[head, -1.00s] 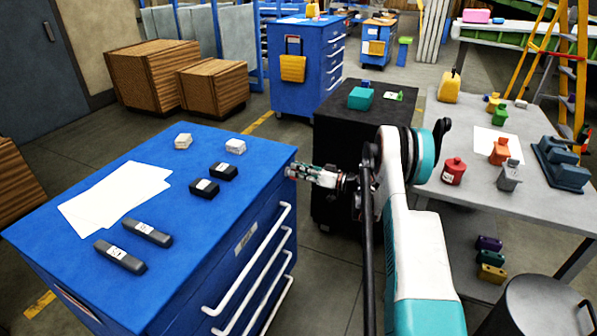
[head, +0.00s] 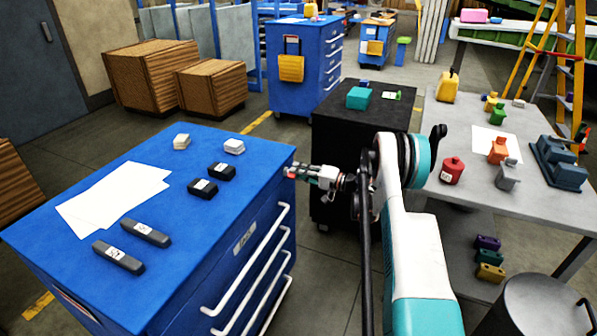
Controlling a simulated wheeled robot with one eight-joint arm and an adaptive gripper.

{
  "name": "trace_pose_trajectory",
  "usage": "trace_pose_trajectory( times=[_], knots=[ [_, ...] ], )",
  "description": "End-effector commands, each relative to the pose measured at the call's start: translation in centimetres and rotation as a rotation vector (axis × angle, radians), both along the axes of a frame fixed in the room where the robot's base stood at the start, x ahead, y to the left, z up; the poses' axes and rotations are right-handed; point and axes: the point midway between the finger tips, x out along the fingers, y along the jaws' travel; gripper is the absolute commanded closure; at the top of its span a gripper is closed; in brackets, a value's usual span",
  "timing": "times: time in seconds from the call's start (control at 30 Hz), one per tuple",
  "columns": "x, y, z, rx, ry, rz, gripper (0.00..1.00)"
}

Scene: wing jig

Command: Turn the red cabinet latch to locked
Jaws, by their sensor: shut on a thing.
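The blue drawer cabinet (head: 262,160) stands at left in the head view. A small bit of red, the latch (head: 291,171), shows at its far right corner, right at my gripper's tips. My gripper (head: 297,172) reaches in from the right, roughly level, and is shut on the red latch. The fingers cover most of the latch, so its angle cannot be told.
White papers (head: 115,200), grey bars (head: 118,256) and small black and white blocks lie on the cabinet top. White drawer handles (head: 250,265) stick out below. A black cabinet (head: 345,120) stands behind my arm. A grey table (head: 450,210) with coloured parts is at right.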

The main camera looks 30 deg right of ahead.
Motion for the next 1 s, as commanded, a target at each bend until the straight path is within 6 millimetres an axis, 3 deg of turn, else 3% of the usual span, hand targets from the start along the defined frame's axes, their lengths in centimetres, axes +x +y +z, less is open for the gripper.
trace_pose_trajectory(
  times=[0.4,1.0],
  knots=[
    [0.00,-0.14,-0.52,0.182,0.144,-0.002,1.00],
    [-0.01,-0.15,-0.62,0.222,0.175,-0.002,1.00]
  ],
)
